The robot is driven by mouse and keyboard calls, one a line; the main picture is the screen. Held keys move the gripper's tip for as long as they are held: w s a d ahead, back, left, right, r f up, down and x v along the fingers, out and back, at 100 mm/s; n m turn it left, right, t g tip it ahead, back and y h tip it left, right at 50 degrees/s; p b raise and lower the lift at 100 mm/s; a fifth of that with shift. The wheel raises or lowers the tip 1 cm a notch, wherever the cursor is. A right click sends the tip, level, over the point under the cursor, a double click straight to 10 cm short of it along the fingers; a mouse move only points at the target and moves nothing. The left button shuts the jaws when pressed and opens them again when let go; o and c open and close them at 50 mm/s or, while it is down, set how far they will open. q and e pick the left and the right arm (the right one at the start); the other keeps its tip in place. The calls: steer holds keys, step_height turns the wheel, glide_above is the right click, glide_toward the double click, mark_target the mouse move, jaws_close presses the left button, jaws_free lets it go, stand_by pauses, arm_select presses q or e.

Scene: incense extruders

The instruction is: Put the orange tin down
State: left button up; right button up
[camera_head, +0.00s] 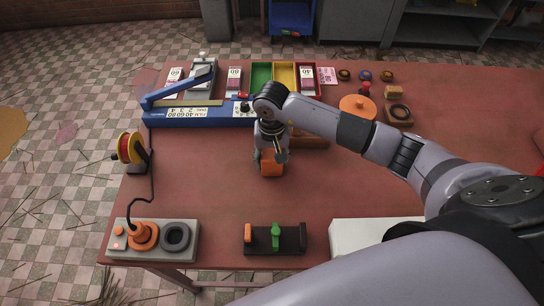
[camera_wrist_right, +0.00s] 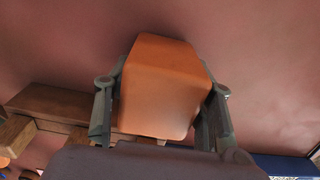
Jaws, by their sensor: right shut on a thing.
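The orange tin (camera_head: 271,168) is held over the middle of the red table (camera_head: 215,200). It is a block-like shape with rounded edges, and it fills the middle of the right wrist view (camera_wrist_right: 162,88). My right gripper (camera_head: 271,157) is shut on it, with a finger on each side. I cannot tell whether the tin's underside touches the table. My left gripper is not in view.
A black rack with a green piece (camera_head: 275,240) and a grey tray with an orange holder (camera_head: 150,238) stand at the front. A blue press (camera_head: 195,115), coloured bins (camera_head: 285,73) and a wooden block (camera_head: 310,141) lie behind. Bare table surrounds the tin's left and front.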

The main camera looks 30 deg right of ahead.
steer(key=shift+f, duration=0.2)
steer(key=o, duration=1.3)
steer(key=shift+r, duration=0.1)
